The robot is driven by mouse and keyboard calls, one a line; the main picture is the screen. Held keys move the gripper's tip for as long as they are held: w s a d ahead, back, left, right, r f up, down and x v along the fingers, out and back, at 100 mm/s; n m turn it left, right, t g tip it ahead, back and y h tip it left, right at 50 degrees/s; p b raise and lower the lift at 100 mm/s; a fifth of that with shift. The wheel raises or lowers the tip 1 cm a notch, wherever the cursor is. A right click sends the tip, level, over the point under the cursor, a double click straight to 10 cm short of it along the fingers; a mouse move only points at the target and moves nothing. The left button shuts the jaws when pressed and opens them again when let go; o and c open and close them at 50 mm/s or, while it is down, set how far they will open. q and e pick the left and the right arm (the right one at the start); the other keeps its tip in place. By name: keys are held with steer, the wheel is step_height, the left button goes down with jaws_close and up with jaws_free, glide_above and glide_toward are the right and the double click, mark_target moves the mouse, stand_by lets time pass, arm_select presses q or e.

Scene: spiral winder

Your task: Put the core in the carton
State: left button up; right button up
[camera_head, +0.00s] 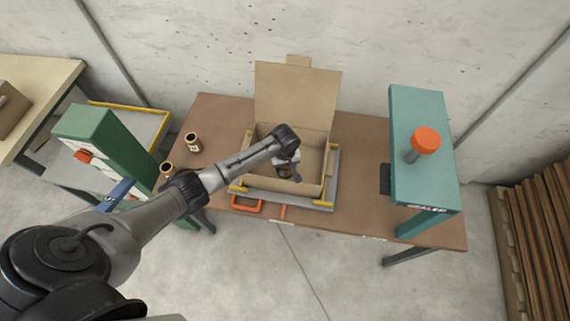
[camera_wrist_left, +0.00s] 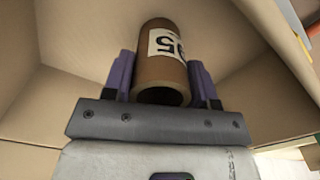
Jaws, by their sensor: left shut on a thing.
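The carton (camera_head: 262,182) stands open on the brown table, with its tall back flap raised. My left gripper (camera_head: 285,172) reaches down into the carton. It is shut on a brown cardboard core (camera_wrist_left: 162,72) with a white label marked with dark figures. In the left wrist view, the left gripper (camera_wrist_left: 160,80) has a purple finger on each side of the core, and tan carton walls surround it. In the head view the core is mostly hidden by the gripper. Whether it touches the carton floor I cannot tell. My right gripper is not in view.
Two more cores, one upright (camera_head: 192,142) and one beside my arm (camera_head: 167,169), stand on the table's left. A grey tray with yellow corners (camera_head: 330,195) holds the carton. A teal press with an orange knob (camera_head: 426,141) stands right; a green machine (camera_head: 105,135) stands left.

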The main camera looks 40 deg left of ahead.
arm_select(q)
steer(key=o, duration=0.9)
